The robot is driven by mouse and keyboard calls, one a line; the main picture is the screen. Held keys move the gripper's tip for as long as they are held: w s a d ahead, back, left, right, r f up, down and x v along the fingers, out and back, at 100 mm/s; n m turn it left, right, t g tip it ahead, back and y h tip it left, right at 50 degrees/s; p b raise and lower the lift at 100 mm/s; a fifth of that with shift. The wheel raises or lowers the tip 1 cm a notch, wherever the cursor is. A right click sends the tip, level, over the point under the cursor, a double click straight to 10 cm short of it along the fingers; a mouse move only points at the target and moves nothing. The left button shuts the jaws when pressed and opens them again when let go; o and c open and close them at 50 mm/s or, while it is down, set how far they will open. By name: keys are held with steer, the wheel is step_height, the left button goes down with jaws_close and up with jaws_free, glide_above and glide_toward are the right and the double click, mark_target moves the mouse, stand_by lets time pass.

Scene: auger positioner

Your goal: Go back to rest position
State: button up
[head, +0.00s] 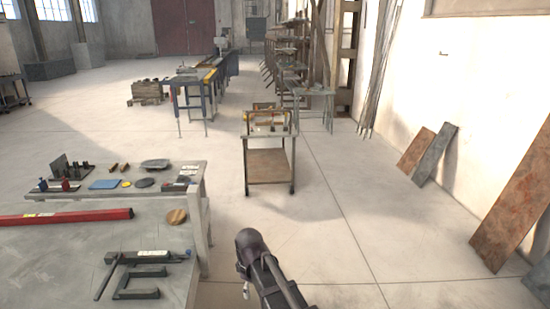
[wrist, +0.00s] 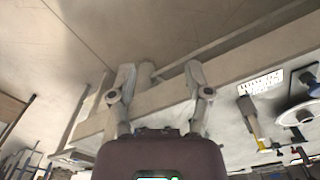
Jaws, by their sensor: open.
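My gripper (wrist: 160,70) shows in the wrist view with its two fingers spread apart and nothing between them. A pale edge of furniture lies behind the fingers, and I cannot tell how far away it is. In the head view, a dark part of my arm (head: 263,262) rises from the bottom middle, to the right of the workbench. The fingers cannot be made out in the head view.
A small cart (head: 269,165) stands ahead. Boards (head: 512,200) lean on the right wall. Open floor (head: 350,240) lies right of the bench.

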steer(key=s+d+f+m+b, duration=0.1)
steer(key=s+d+m, duration=0.2)
steer(key=d, duration=0.9)
steer(key=s+d+f+m+b, duration=0.1)
steer(key=s+d+m, duration=0.2)
steer(key=d+m, duration=0.6)
steer(key=d, duration=0.3)
steer(key=shift+s+f+m, duration=0.25)
steer(key=shift+s+m, duration=0.15)
steer(key=shift+c, duration=0.5)
steer(key=shift+d, duration=0.1)
